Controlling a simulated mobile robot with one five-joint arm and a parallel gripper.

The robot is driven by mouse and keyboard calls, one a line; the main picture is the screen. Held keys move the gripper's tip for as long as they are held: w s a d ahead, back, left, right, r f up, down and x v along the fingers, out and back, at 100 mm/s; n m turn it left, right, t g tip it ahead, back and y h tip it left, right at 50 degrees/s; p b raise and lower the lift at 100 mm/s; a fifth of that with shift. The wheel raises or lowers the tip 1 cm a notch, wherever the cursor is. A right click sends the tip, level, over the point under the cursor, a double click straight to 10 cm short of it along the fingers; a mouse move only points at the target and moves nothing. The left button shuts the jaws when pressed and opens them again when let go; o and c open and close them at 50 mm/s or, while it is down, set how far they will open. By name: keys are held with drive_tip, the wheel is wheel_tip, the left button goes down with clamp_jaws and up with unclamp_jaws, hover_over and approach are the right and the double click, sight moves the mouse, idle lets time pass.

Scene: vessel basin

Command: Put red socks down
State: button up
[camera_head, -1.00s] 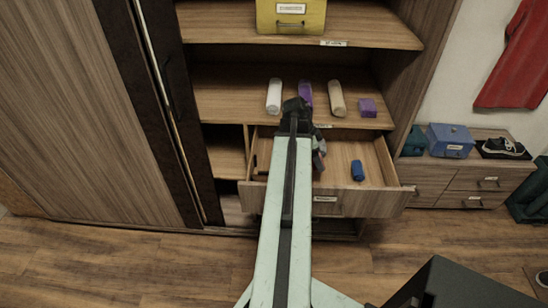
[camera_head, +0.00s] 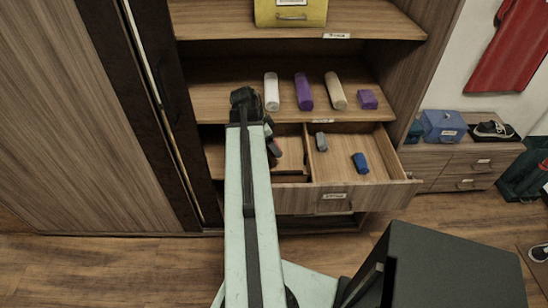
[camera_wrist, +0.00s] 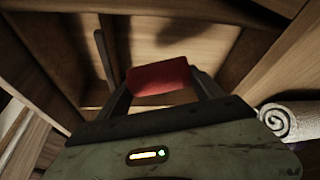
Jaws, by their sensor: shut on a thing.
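The red socks (camera_wrist: 160,77) are a small red roll pinched between the two fingers of my gripper (camera_wrist: 160,84) in the wrist view. They are held up over a wooden compartment. In the head view my gripper (camera_head: 272,142) is at the left part of the open drawer (camera_head: 336,201), and the socks there are dark and hard to make out. A grey sock roll (camera_head: 321,142) and a blue sock roll (camera_head: 360,163) lie in the drawer's right compartment. My arm hides part of the left side.
A shelf above the drawer bears a white roll (camera_head: 271,91), a purple roll (camera_head: 303,91), a cream roll (camera_head: 335,91) and a purple box (camera_head: 368,99). A yellow box (camera_head: 290,12) stands higher. A divider (camera_head: 307,152) splits the drawer. A blue box (camera_head: 443,126) is at right.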

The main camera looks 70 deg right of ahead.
drive_tip(key=m, duration=0.1)
drive_tip(key=m+y, duration=0.1)
drive_tip(key=shift+w+a+r+m, duration=0.15)
drive_tip(key=shift+w+a+m, duration=0.05)
drive_tip(key=shift+w+m, duration=0.15)
drive_tip(key=shift+a+m+g, duration=0.25)
drive_tip(key=shift+m+g, duration=0.15)
drive_tip(key=shift+m, duration=0.15)
drive_tip(key=b, duration=1)
approach(270, 163)
drive_tip(key=s+f, duration=0.1)
drive_tip(key=s+a+f, duration=0.1)
drive_tip(key=s+f, duration=0.1)
drive_tip(key=s+a+f, duration=0.1)
drive_tip(key=s, duration=0.1)
drive_tip(key=shift+f, duration=0.4)
drive_tip(key=shift+r, duration=0.25)
drive_tip(key=shift+f, duration=0.2)
drive_tip(key=o, duration=1.3)
